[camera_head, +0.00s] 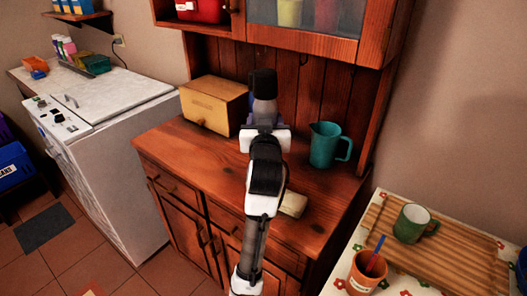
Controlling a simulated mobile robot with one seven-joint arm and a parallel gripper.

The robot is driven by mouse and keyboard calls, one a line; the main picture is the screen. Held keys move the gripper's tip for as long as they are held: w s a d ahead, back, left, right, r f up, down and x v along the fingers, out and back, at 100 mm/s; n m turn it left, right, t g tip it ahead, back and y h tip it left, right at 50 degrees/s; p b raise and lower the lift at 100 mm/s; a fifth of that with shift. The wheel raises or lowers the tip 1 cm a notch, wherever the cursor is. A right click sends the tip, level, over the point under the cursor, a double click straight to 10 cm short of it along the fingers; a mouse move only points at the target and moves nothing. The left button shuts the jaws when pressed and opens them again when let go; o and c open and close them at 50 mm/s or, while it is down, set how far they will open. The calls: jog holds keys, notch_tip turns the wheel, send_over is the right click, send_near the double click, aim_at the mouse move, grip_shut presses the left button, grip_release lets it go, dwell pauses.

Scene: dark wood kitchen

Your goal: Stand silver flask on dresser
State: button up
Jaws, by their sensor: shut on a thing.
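The wooden dresser (180,148) stands in the middle, with a brown top and drawers below. My arm reaches up over it from the bottom of the head view. My gripper (264,122) is over the back part of the top, mostly hidden by its own wrist. It is shut on what looks like the silver flask (264,107), upright with a dark cap and grey body. The flask's lower part is hidden, so I cannot tell whether it touches the dresser top.
A yellow wooden box (212,103) stands left of the flask, and a teal jug (326,145) stands right. A cream block (293,204) lies near the front, partly behind my arm. The upper cabinet (315,40) overhangs the back. The front-left top is clear.

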notch_tip(320, 180, down, 10)
jog(key=shift+r, duration=0.15)
dwell(0.3)
jog(key=shift+f, duration=0.2)
jog(key=o, duration=1.3)
jog(key=shift+r, duration=0.15)
jog(key=s+b, duration=0.1)
jog(key=s, duration=1.1)
